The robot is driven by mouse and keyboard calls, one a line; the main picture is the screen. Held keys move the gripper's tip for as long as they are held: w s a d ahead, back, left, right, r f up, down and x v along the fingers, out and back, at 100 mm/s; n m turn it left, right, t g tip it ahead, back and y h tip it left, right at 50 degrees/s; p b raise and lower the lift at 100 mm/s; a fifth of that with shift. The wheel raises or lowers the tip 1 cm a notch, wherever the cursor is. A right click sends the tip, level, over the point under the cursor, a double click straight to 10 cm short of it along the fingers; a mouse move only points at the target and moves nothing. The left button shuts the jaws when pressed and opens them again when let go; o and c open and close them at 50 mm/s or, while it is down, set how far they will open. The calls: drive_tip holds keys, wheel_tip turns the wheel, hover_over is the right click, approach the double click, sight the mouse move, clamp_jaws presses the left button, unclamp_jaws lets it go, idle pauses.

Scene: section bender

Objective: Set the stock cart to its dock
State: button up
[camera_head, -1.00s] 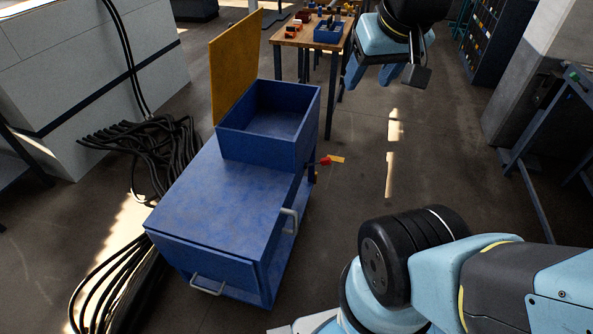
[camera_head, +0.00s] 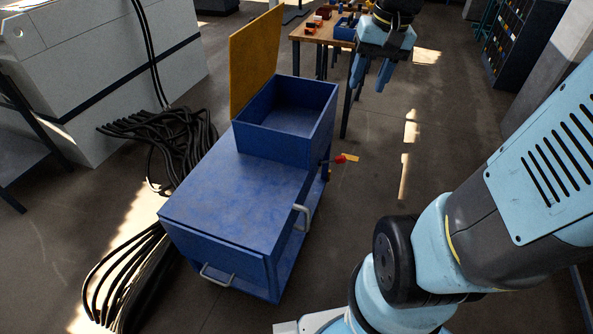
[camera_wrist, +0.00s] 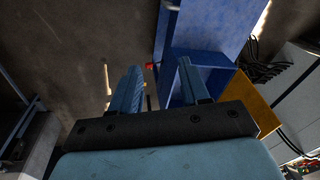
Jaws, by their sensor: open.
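The stock cart appears to be the blue cart (camera_head: 235,195) left of centre in the head view. It has an open bin with a raised yellow lid (camera_head: 255,62) at its far end. A grey handle (camera_head: 301,217) is on its right side and another handle (camera_head: 217,275) on its near end. A red-tipped lever (camera_head: 340,159) sticks out at its right. My gripper (camera_head: 371,78) is open and empty, in the air beyond and right of the bin. In the wrist view my open fingers (camera_wrist: 160,85) point toward the blue cart (camera_wrist: 205,35). I cannot make out the dock.
Black cables (camera_head: 165,135) lie on the floor left of the cart, beside a pale machine cabinet (camera_head: 95,75). A workbench (camera_head: 317,32) with small items stands behind. A dark rack (camera_head: 522,40) is at back right. Floor right of the cart is clear.

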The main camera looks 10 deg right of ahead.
drive_tip(key=w+d+f+m+g+y, duration=0.3)
drive_tip(key=w+f+g, duration=0.1)
drive_tip(key=w+f, duration=0.6)
drive_tip(key=m+t+y, duration=0.1)
drive_tip(key=m+y, duration=1.1)
drive_tip(key=y, duration=0.2)
approach(308, 219)
drive_tip(key=a, duration=0.3)
drive_tip(key=a+f, duration=0.1)
drive_tip(key=a, duration=0.5)
drive_tip(key=shift+w+a+f, duration=0.1)
drive_tip(key=shift+a+f, duration=0.1)
drive_tip(key=shift+a, duration=0.2)
clamp_jaws()
